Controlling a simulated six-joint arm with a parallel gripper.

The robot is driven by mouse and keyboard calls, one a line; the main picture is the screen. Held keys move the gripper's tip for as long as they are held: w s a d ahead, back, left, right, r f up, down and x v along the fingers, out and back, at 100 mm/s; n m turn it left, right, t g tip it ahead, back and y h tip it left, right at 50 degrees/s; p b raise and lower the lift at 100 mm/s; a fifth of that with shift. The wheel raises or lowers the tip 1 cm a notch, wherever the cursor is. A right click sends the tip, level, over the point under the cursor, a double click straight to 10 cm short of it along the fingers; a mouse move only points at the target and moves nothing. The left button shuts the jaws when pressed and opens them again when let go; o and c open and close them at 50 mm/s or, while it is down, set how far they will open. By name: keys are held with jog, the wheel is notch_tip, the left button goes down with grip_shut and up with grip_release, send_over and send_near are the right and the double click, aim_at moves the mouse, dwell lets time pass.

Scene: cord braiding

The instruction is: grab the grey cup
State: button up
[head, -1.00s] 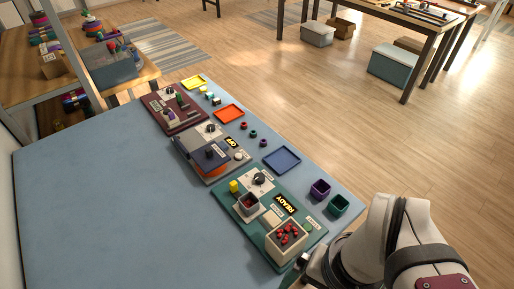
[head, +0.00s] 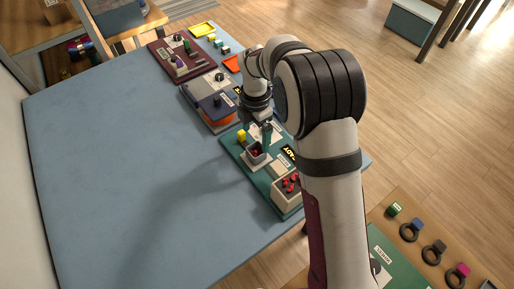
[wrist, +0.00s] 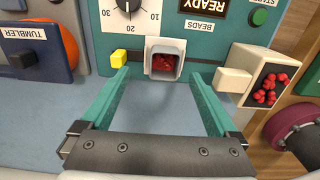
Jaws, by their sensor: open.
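The grey cup (head: 256,153) stands on the green machine base (head: 262,180) with red beads in it. In the wrist view the grey cup (wrist: 179,68) is straight ahead, its mouth facing the camera and red beads inside. My gripper (head: 259,137) is over the green base beside the cup. In the wrist view my gripper (wrist: 158,74) is open, with one teal finger to each side of the cup's line. Nothing is between the fingers, and the cup appears just beyond the tips. Whether they touch it I cannot tell.
A cream box of red beads (wrist: 268,84) is right of the cup, with a cream block beside it. A yellow block (wrist: 118,58) is close to the left finger. The tumbler machine (head: 212,108) stands farther back. The blue table (head: 130,150) is clear at left.

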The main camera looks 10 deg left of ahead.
aim_at(256, 156)
jog(key=f, duration=0.6)
jog(key=shift+s+d+f, duration=0.15)
jog(key=shift+s+f, duration=0.05)
jog(key=shift+s, duration=0.2)
jog(key=c, duration=1.4)
